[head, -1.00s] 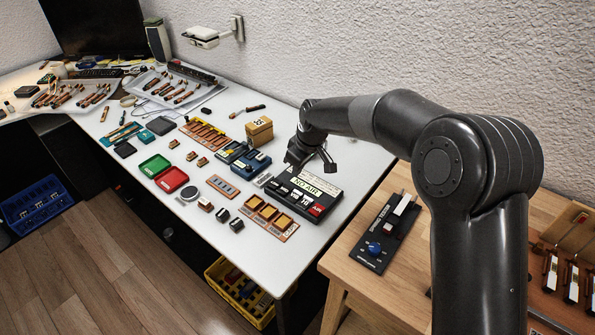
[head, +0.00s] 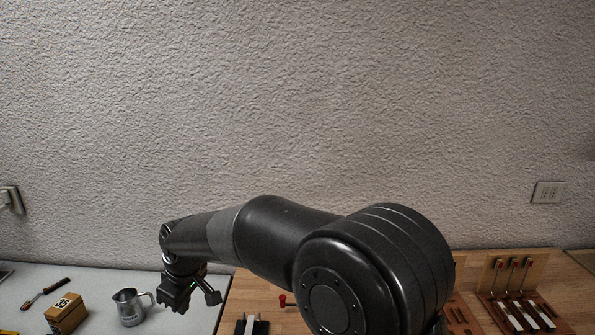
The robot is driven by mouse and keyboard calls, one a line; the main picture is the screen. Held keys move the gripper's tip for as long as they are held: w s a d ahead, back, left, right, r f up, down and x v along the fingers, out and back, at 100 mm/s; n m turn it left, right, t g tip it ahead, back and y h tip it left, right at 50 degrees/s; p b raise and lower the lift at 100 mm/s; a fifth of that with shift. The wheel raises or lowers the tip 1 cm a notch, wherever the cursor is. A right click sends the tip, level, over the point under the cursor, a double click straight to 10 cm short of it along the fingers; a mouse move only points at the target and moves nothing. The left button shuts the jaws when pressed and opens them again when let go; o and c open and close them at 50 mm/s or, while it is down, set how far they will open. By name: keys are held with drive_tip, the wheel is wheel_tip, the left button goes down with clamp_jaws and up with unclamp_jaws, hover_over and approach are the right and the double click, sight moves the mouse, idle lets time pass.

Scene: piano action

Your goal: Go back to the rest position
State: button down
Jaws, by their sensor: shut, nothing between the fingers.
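My gripper (head: 190,298) hangs at the end of my arm in the lower left of the head view. It is over the seam between the white table (head: 95,283) and the wooden bench (head: 270,285). It is shut with nothing in it, and it points down. My arm stretches from the lower right across to it. A metal pitcher (head: 131,308) with a handle stands just left of the gripper on the white table.
A cardboard box (head: 66,314) and a brush-like tool (head: 45,294) lie farther left on the white table. On the bench are a dark block with white parts (head: 252,325), a red knob (head: 283,300) and a wooden rack (head: 520,312) at right. A textured wall (head: 300,110) rises behind.

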drive_tip(key=s+d+r+m+t, duration=0.1)
drive_tip(key=s+d+r+m, duration=0.15)
drive_tip(key=d, duration=0.65)
drive_tip(key=s+d+r+m+t+h, duration=0.15)
drive_tip(key=d+r, duration=0.25)
drive_tip(key=d, duration=0.4)
drive_tip(key=s+d+r+m, duration=0.2)
drive_tip(key=d+r+m, duration=0.1)
drive_tip(key=d, duration=0.6)
drive_tip(key=s+d+f+m+t+h, duration=0.1)
drive_tip(key=s+d+m, duration=0.6)
drive_tip(key=s+d, duration=0.7)
drive_tip(key=shift+d+f+m, duration=0.3)
drive_tip(key=shift+d+f, duration=0.05)
drive_tip(key=shift+d, duration=0.35)
